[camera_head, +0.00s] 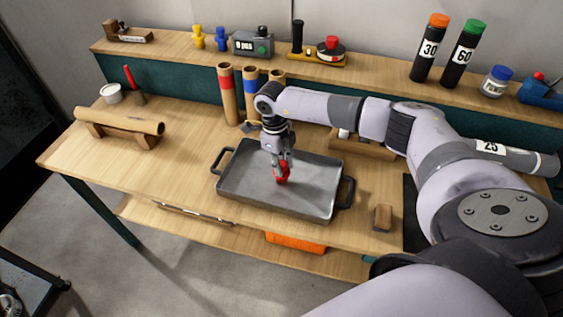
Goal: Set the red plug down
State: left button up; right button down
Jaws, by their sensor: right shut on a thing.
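The red plug (282,174) is in the jaws of my right gripper (281,166), over the middle of the grey metal tray (240,194). The gripper points down and is shut on the plug. The plug's lower end is close to the tray floor; I cannot tell whether it touches. The gripper hides part of the plug. My left gripper is not in view.
The tray has dark handles and stands on the wooden bench (190,170). Cardboard tubes (228,95) stand behind it. A brown roll (120,121) lies on a cradle at left. A small wooden block (382,217) sits right of the tray.

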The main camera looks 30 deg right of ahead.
jog(key=c, duration=1.8)
grip_release()
jog(key=o, duration=0.5)
jog(key=shift+w+r, duration=0.1)
jog(key=shift+r, duration=0.2)
jog(key=r+b, duration=0.1)
jog(key=r, duration=0.2)
jog(key=r+b, duration=0.1)
jog(key=r, duration=0.3)
jog(key=w+r+b, duration=0.1)
jog(key=r, duration=0.3)
jog(key=shift+a+r, duration=0.25)
jog(key=shift+a, duration=0.1)
